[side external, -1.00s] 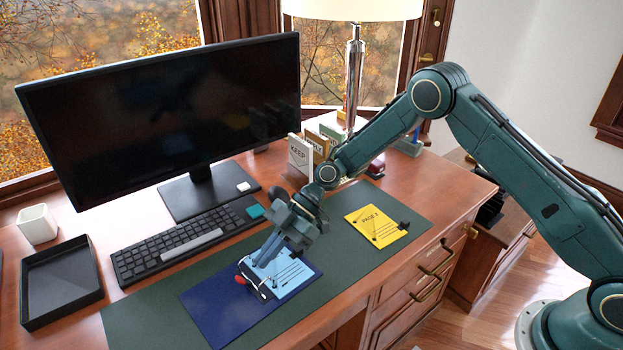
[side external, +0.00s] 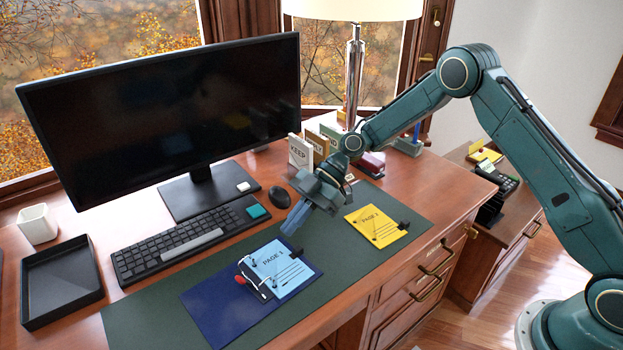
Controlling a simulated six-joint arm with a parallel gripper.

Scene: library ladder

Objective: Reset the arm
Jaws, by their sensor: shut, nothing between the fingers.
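My gripper (side external: 291,228) is shut and empty. Its fingers point down and to the left, in the air above the green desk mat (side external: 140,323), between the two paper sheets. A light blue sheet marked PAGE 1 (side external: 283,270) lies on a dark blue folder or board (side external: 213,308), with small dark pieces and a red-ended item (side external: 240,280) at its left edge. A yellow sheet, its label small but seemingly a PAGE label (side external: 372,226), lies on the mat to the right of my gripper, with black clips at its edge.
A monitor (side external: 165,110), keyboard (side external: 185,240), mouse (side external: 279,197), black tray (side external: 60,283) and white cup (side external: 37,224) stand at the left and back. Upright cards, one marked KEEP (side external: 300,153), and a lamp (side external: 354,75) stand behind my arm.

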